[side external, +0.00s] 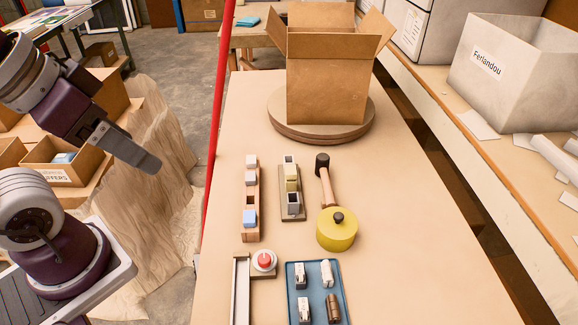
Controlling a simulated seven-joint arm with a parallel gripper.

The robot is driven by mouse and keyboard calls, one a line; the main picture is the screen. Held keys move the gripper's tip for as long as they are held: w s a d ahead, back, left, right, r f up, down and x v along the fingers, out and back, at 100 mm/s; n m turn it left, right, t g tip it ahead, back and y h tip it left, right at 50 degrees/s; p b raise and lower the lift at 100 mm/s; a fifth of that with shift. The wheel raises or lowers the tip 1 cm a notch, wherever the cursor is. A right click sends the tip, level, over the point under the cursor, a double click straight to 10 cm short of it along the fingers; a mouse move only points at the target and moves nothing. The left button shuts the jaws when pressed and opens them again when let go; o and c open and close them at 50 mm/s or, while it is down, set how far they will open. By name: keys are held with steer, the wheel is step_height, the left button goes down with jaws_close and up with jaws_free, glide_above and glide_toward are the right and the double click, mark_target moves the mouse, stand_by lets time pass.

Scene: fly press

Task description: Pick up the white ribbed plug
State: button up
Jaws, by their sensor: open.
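A white ribbed plug (327,273) appears to lie at the back right of a blue tray (318,292) near the front of the table. A brown ribbed piece (333,308) lies in front of it. Two white pieces with dark details, one at the back left (302,275) and one at the front left (304,308), share the tray. The ribs are too small to see clearly. My gripper (152,165) is at the left, raised and beyond the table's left edge, well apart from the tray. It is open and seen from the side, with nothing visible in it.
A red button (264,260) and a pale rail (241,290) are left of the tray. Behind are a yellow round pot (337,232), a mallet (326,178), a wooden block rack (250,218) and a small press (292,190). An open carton (327,80) stands farther back. The table's right side is clear.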

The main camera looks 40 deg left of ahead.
steer(key=shift+c, duration=0.7)
steer(key=shift+w, duration=0.1)
